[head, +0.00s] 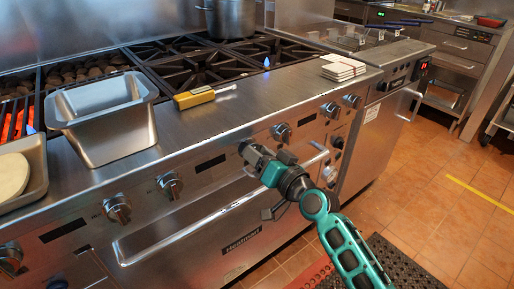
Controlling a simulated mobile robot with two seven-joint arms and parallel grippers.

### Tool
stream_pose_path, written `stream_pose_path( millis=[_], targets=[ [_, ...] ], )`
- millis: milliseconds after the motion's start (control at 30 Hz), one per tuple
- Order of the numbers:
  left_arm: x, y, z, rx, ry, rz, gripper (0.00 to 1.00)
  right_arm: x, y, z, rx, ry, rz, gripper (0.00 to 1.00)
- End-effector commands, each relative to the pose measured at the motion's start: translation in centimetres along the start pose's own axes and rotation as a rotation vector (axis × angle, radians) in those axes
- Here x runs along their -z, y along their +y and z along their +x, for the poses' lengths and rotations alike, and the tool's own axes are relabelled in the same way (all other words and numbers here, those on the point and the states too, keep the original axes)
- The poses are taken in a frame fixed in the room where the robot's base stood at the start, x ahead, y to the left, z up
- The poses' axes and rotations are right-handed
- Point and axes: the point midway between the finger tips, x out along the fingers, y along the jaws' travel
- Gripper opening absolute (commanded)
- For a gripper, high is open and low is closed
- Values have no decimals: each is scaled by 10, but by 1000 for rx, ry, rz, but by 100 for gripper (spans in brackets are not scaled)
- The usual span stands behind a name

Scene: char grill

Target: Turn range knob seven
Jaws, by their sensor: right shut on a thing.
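The range front (215,170) carries a row of several silver knobs. My right gripper (246,149) reaches in from the lower right and is shut on a range knob at the middle of the panel. The gripper hides most of that knob, so its angle cannot be told. Another knob (282,132) sits just right of the gripper, and one (169,185) sits to its left. Further knobs are at the left (117,208) and right (330,109). No numbers are readable on them. My left gripper is not in view.
An oven door handle (200,222) runs below the panel, close under my right gripper. A metal pan (105,125), a yellow-handled tool (194,98) and a white stack (343,68) rest on the range top. A dark mat (400,265) lies on the tiled floor.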

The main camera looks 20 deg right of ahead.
Motion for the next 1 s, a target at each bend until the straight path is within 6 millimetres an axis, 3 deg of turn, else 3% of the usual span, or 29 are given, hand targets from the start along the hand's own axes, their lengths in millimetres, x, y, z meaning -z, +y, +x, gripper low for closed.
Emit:
stream_pose_path(
  millis=[400, 967, 1000],
  targets=[
    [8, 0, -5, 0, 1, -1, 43, 0, 1, 0, 0, 1, 207, 21],
    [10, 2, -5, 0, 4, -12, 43, 0, 1, 0, 0, 1, 242, 21],
    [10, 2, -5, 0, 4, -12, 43, 0, 1, 0, 0, 1, 242, 54]
  ],
)
